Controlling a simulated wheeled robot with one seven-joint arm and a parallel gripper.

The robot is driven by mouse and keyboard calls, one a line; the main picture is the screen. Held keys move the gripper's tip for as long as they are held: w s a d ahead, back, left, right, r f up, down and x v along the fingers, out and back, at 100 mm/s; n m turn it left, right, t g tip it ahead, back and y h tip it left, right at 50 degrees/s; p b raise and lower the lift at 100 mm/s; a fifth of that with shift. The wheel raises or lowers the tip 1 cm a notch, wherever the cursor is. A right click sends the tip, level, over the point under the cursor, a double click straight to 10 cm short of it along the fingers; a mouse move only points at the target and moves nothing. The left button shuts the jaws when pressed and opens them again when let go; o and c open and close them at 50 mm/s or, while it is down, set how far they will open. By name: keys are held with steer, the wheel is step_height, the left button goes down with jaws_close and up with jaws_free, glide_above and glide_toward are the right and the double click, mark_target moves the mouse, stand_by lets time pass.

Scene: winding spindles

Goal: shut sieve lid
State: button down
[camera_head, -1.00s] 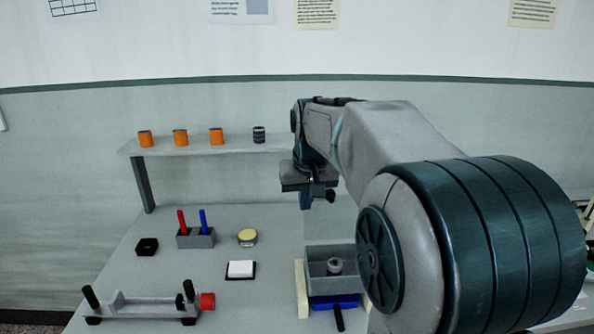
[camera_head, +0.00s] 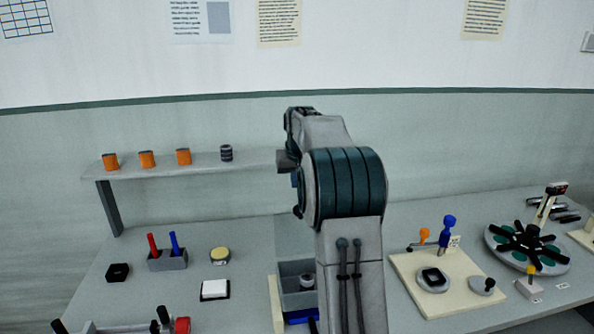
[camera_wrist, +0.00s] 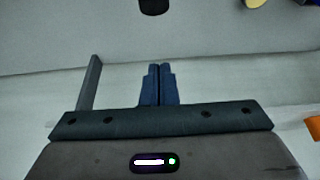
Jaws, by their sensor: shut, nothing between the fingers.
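A grey open-topped box (camera_head: 287,273) stands on the table at the lower middle of the head view, with a grey ring-shaped piece (camera_head: 307,281) in it and a blue part (camera_head: 297,316) below its front. A pale, see-through upright panel (camera_head: 290,235) behind the box may be its raised lid; I cannot tell for sure. My arm covers the box's right side. My gripper (camera_head: 296,180) is mostly hidden by my arm, high above and behind the box. In the wrist view its blue fingers (camera_wrist: 158,84) are together and empty. The box is not visible there.
A shelf (camera_head: 255,162) with orange spools (camera_head: 147,159) and a dark spool (camera_head: 226,152) is left of my gripper. A red-and-blue tool holder (camera_head: 168,260) stands on the table's left. A cream board (camera_head: 405,270) and round carousel (camera_head: 527,246) stand right.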

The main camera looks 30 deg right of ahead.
steer(key=f, duration=0.1)
steer(key=s+f+p, duration=0.1)
steer(key=s+f, duration=0.1)
steer(key=shift+s+a+f, duration=0.25)
steer(key=shift+a+f, duration=0.05)
steer(key=shift+a, duration=0.05)
stand_by(0.3)
steer(key=shift+s+b, duration=0.2)
steer(key=shift+b, duration=0.1)
steer(key=shift+s+f+b, duration=0.1)
steer(key=shift+s+b, duration=0.05)
steer(key=shift+b, duration=0.2)
steer(key=shift+s+a+r+t, duration=0.1)
steer(key=shift+a+r+t, duration=0.05)
steer(key=shift+r+t, duration=0.15)
steer(key=shift+f+b, duration=0.1)
steer(key=shift+b, duration=0.3)
